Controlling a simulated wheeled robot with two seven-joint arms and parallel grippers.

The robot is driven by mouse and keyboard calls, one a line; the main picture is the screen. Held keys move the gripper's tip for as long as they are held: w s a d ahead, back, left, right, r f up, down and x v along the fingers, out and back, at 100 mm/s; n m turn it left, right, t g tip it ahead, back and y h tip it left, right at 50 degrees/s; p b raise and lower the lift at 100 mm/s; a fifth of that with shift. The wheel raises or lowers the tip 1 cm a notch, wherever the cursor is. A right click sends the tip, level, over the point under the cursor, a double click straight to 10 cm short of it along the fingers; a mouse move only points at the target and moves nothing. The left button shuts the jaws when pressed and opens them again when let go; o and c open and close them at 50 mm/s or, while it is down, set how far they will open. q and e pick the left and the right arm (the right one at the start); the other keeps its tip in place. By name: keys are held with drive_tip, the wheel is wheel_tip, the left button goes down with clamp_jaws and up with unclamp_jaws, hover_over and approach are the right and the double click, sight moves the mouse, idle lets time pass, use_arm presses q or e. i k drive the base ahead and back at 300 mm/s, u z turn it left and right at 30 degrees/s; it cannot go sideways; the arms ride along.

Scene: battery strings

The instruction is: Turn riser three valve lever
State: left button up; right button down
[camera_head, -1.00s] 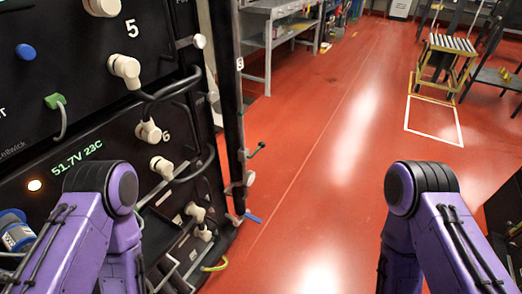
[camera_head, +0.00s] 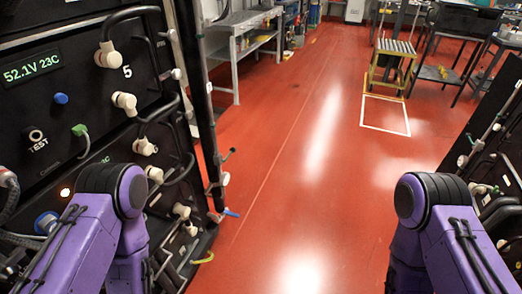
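Two lever-like parts stick out from the dark upright post at the edge of the left rack: a dark lever (camera_head: 228,154) and a lower blue lever (camera_head: 231,212). On the right rack, a slanting pale pipe (camera_head: 490,125) carries a small fitting (camera_head: 470,140) that may be a lever. I cannot tell which, if any, is riser three. My two purple arms come in at the lower left and lower right, but both grippers are out of view.
The left rack (camera_head: 65,120) stands close to my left arm, with hoses, white connectors and a 52.1V 23C display (camera_head: 33,69). The right rack (camera_head: 503,135) stands at the right edge. Red floor (camera_head: 285,190) between them is clear. A yellow step stool (camera_head: 394,66) stands farther off.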

sight(233, 149)
drive_tip(key=z, duration=0.45)
drive_tip(key=i, duration=6.3)
drive_tip(key=u, duration=5.15)
drive_tip(key=i, duration=1.65)
drive_tip(key=u, duration=0.05)
